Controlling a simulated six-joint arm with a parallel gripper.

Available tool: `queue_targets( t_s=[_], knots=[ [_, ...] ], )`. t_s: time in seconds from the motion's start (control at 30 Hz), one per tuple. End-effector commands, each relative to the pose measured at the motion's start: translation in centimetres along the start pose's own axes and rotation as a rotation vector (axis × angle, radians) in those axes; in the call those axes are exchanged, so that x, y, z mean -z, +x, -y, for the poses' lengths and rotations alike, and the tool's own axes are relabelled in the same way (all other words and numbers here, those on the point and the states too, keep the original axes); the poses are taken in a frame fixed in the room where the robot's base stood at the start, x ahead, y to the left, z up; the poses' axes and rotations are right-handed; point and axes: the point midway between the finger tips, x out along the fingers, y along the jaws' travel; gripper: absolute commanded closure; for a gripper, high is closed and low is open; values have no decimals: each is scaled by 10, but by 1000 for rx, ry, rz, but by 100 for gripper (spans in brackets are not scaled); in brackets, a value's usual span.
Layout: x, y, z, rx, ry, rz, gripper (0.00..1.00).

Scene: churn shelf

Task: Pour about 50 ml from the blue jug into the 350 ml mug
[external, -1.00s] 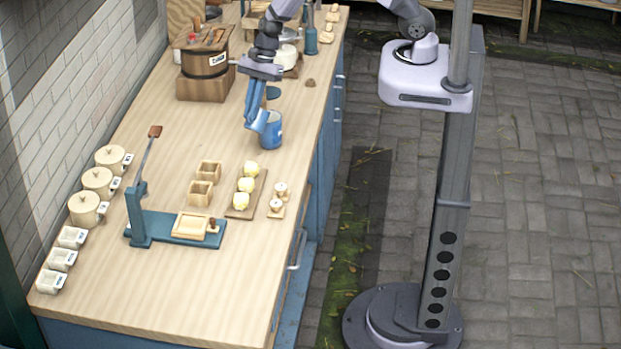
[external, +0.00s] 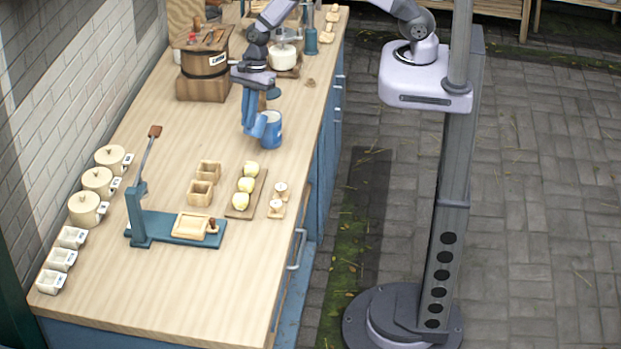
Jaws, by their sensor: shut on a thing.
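The jug appears to rest on the counter.
Lidded cream pots (external: 97,182) line the left wall. A blue press (external: 170,229) stands mid-counter. Small wooden boxes (external: 201,193) and a board (external: 239,213) with pale yellow balls lie nearer than the jug. A wooden tub (external: 204,72) stands behind. The counter's left middle is clear.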

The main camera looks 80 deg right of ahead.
Motion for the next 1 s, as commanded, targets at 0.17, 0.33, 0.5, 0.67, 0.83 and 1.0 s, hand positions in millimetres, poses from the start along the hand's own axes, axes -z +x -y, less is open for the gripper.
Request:
queue_targets(
  t_s=[0.17, 0.33, 0.5, 0.67, 0.83, 1.0],
  knots=[
    [-9, 8, 0, 1, -4, -60, 100],
    [-16, 15, 1, 4, -3, -125, 100],
    [-25, 25, 1, 3, -3, -205, 100],
    [-31, 34, 1, 4, -1, -274, 100],
    [-37, 44, 1, 3, -2, -340, 100],
    [-43, 52, 1, 3, 0, -399, 100]
  ],
)
